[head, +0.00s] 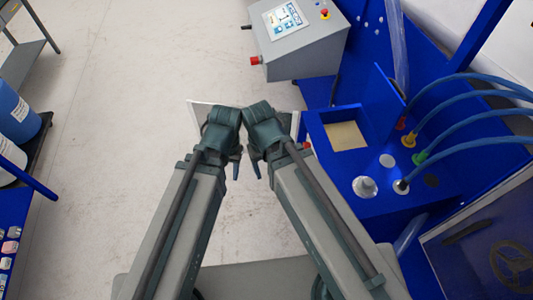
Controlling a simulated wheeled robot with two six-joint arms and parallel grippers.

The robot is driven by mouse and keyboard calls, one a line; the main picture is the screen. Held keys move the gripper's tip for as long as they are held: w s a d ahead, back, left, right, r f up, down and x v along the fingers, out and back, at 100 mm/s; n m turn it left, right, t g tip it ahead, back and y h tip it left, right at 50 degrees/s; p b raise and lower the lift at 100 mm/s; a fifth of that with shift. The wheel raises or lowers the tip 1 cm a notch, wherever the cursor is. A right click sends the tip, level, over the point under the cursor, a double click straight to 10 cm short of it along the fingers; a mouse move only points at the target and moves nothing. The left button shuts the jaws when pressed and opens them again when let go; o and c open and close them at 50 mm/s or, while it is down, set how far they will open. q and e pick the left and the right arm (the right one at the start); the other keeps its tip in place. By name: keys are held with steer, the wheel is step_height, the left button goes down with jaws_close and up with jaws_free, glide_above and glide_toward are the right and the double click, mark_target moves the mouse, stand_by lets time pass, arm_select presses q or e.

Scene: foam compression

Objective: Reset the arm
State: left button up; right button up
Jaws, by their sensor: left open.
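My two arms reach forward side by side, and their wrists nearly meet in the middle of the head view. My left gripper (236,163) points down near the centre, and its jaws are open with nothing seen in them. My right gripper (254,167) is close beside it, mostly hidden by its own wrist, so its jaw state is unclear. A beige square (346,136), possibly foam, sits in a square recess of the blue machine (330,188) at the right, apart from both grippers.
A grey control box (295,42) with a screen and red buttons stands at the top. Blue hoses (455,108) run into the machine. A white panel edge (197,108) shows behind my wrists. Blue and white containers (14,120) stand at the left. Open floor (110,130) lies between.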

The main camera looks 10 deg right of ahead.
step_height(320, 180, down, 19)
steer(key=b, duration=1.9)
steer(key=shift+f, duration=0.15)
steer(key=shift+c, duration=0.3)
stand_by(3.8)
